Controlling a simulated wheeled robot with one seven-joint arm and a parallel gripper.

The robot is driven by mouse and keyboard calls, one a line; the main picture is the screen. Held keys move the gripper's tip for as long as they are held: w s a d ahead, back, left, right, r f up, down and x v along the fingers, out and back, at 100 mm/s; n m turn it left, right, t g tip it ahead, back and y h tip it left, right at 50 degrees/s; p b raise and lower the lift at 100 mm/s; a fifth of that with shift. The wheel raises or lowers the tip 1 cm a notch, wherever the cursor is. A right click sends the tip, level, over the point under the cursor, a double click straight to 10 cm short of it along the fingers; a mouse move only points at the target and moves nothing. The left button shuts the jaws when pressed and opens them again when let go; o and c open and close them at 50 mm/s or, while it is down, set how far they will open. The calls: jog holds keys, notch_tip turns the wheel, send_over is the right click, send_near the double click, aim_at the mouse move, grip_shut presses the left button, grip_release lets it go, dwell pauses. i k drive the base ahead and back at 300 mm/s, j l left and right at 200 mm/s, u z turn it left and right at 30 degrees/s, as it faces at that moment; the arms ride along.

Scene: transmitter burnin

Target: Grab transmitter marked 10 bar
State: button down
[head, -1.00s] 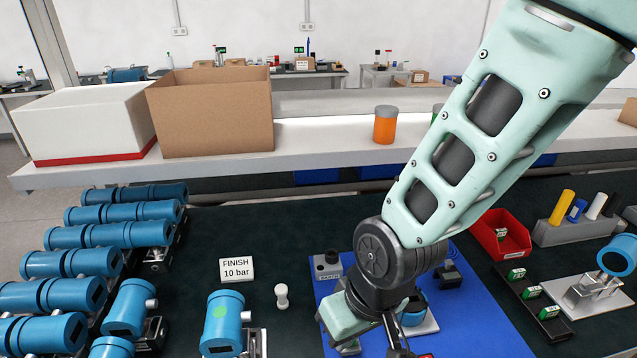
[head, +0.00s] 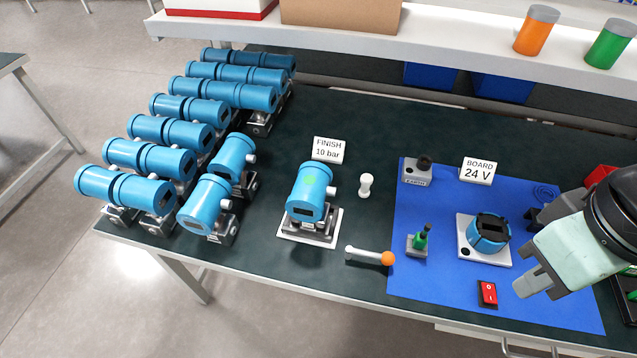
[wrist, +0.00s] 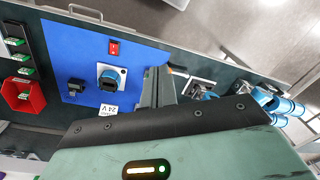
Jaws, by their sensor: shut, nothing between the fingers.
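A sign reading "FINISH 10 bar" (head: 328,150) stands on the dark bench. My gripper (head: 530,282) is at the right of the head view, over the right part of the blue mat (head: 430,270), well apart from that transmitter. Its fingers are together and empty. In the wrist view the closed fingers (wrist: 157,85) point toward the mat's edge, and my gripper body partly hides the transmitters to the right.
Several blue transmitters (head: 165,130) stand in rows at the left.

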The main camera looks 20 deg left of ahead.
aim_at(308, 210)
jog(key=l+u, duration=0.2)
jog(key=u, duration=1.55)
jog(key=k+u, duration=0.25)
jog(key=k, duration=0.5)
jog(key=i+l, duration=0.25)
jog(key=i, duration=0.1)
